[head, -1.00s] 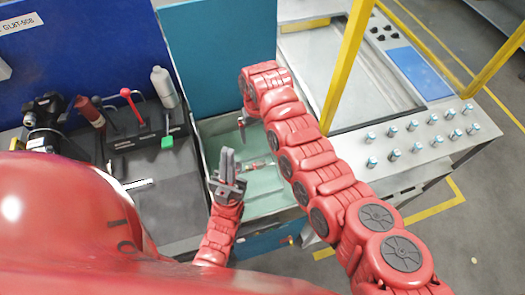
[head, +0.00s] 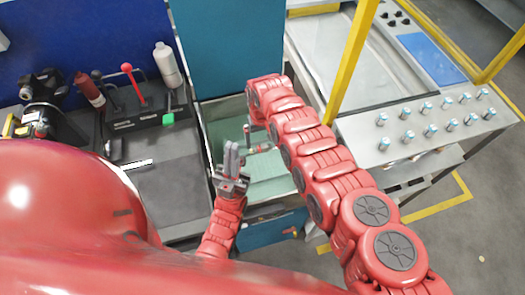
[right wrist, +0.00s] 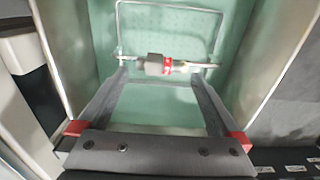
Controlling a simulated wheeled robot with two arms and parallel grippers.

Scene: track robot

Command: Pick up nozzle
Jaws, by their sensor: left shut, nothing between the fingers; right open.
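The nozzle (right wrist: 165,65), a grey and red cylinder with thin metal ends, lies across the floor of a pale green tray or drawer (right wrist: 190,20). In the head view the nozzle (head: 264,149) shows small, partly behind my right arm. My right gripper (right wrist: 160,82) is open, its two fingers pointing into the tray with the nozzle between and just beyond their tips; I cannot tell if they touch it. In the head view my right gripper (head: 247,135) hangs down over the tray. My left gripper (head: 231,158) is shut and empty at the tray's left side, fingers up.
A thin wire handle (right wrist: 170,5) stands around the nozzle. The tray's metal walls are close on both sides. Left of it is a dark bench with a white bottle (head: 167,64) and a red-knobbed lever (head: 133,85). A yellow post (head: 352,60) and a bolt-covered table (head: 430,130) stand right.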

